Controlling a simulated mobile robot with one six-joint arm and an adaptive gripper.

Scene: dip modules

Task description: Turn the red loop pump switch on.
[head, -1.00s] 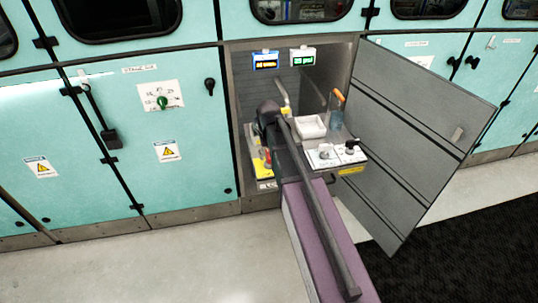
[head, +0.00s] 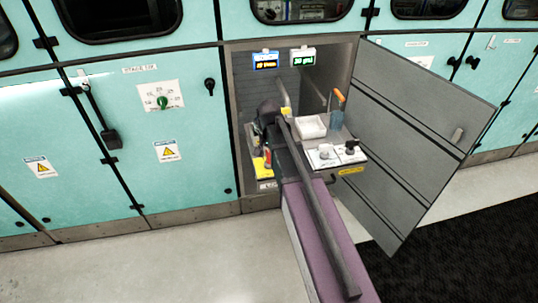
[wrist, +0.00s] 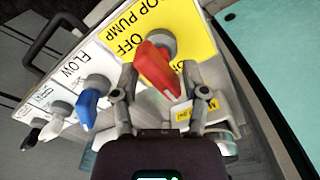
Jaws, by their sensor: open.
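The red loop pump switch (wrist: 158,72) is a red handle on a yellow plate (wrist: 190,25) in the wrist view. The plate reads "OP PUMP" and "OFF", upside down in the picture. My gripper (wrist: 157,75) is open, with one finger on each side of the red handle. I cannot tell whether the fingers touch it. In the head view the red handle (head: 267,156) shows small beside my arm, at the left of the open cabinet. My arm hides much of the panel there.
A blue flow knob (wrist: 90,90) and a black and a white knob stand beside the plate. In the head view, a white tray (head: 312,126) and an orange-handled tool (head: 338,97) sit on the shelf. The open grey door (head: 415,130) bounds the right side.

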